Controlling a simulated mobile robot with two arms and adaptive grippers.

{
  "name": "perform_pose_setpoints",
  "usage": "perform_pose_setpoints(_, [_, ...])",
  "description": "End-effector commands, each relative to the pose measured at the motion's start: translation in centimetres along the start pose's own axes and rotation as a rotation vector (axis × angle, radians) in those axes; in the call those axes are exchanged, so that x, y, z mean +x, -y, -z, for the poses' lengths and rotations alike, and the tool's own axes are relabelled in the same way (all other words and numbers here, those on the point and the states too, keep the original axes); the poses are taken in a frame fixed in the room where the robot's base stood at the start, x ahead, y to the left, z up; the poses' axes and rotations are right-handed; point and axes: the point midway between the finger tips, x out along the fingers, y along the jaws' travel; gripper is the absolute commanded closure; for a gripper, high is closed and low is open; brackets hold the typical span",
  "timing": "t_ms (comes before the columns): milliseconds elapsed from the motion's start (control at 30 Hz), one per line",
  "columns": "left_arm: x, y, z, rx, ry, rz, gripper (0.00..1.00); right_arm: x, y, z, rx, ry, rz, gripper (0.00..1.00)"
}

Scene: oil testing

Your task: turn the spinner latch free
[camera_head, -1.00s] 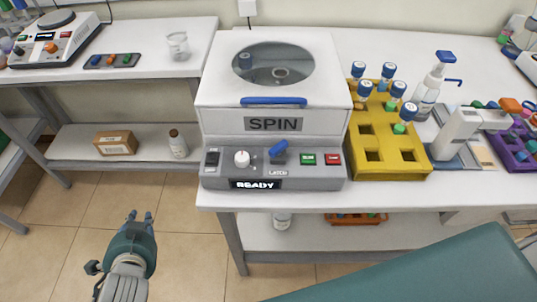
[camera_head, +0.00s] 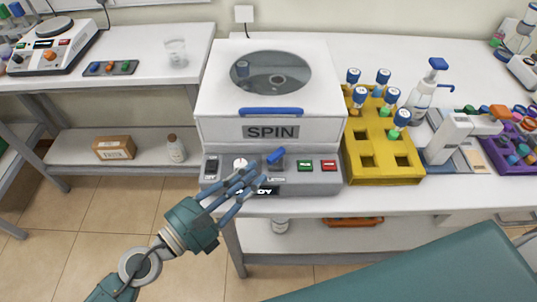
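The spinner (camera_head: 222,125) is a white box with a round window in its lid and a blue lid handle (camera_head: 271,112). Its grey front panel carries the blue latch lever (camera_head: 276,156), tilted up to the right. My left gripper (camera_head: 251,178) is in front of the panel, just left of and below the latch. Its blue fingers are spread apart with nothing between them, and they look clear of the latch. They cover part of the display and the area below the white knob (camera_head: 239,164). My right gripper is not in view.
Green (camera_head: 305,165) and red (camera_head: 328,165) buttons sit right of the latch. A yellow rack (camera_head: 386,172) with blue-capped tubes stands close to the spinner's right side. The bench's front edge (camera_head: 290,205) runs below the panel.

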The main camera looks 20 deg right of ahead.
Motion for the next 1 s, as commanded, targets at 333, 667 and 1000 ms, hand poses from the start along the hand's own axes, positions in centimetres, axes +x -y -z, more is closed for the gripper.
perform_pose_setpoints(333, [5.4,0.0,-0.2,-0.003,0.002,-0.001,0.80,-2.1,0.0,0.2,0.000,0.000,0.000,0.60])
perform_pose_setpoints(667, [6.0,0.0,0.0,-0.003,0.001,-0.001,0.80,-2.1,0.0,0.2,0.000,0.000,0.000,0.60])
perform_pose_setpoints(1000, [6.0,0.1,0.0,-0.005,0.000,0.000,1.00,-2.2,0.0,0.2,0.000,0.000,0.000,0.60])
